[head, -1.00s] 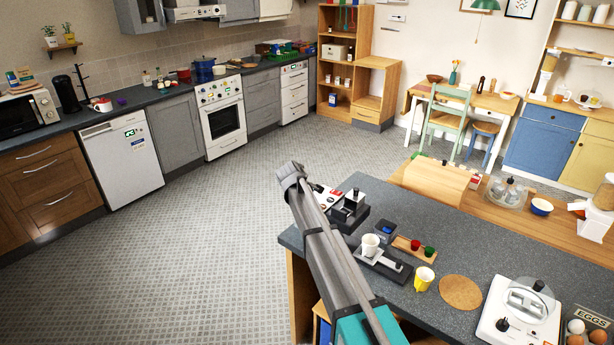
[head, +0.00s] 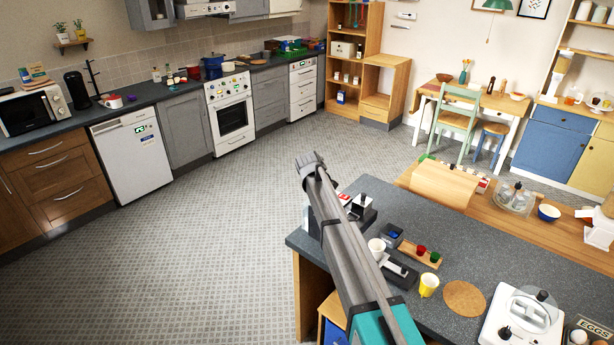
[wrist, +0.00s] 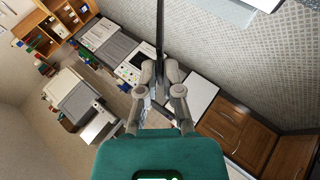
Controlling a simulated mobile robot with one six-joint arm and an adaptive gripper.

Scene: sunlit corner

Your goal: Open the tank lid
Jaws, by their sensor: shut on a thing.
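My gripper (wrist: 160,76) is in the middle of the wrist view. Its fingers are shut on a thin dark piece (wrist: 160,30) that runs straight up from between them to the top edge. I cannot tell whether this piece is the tank lid seen edge-on. In the head view my arm reaches over the left end of the dark counter (head: 480,250), and the gripper itself cannot be made out there. A grey and black machine (head: 359,209) stands on that counter, partly hidden behind my arm. No tank can be made out for sure.
A white cup (head: 376,248), a yellow cup (head: 428,286), a round cork mat (head: 464,298) and a white appliance (head: 522,318) stand on the counter right of my arm. The tiled floor (head: 230,250) to the left is open.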

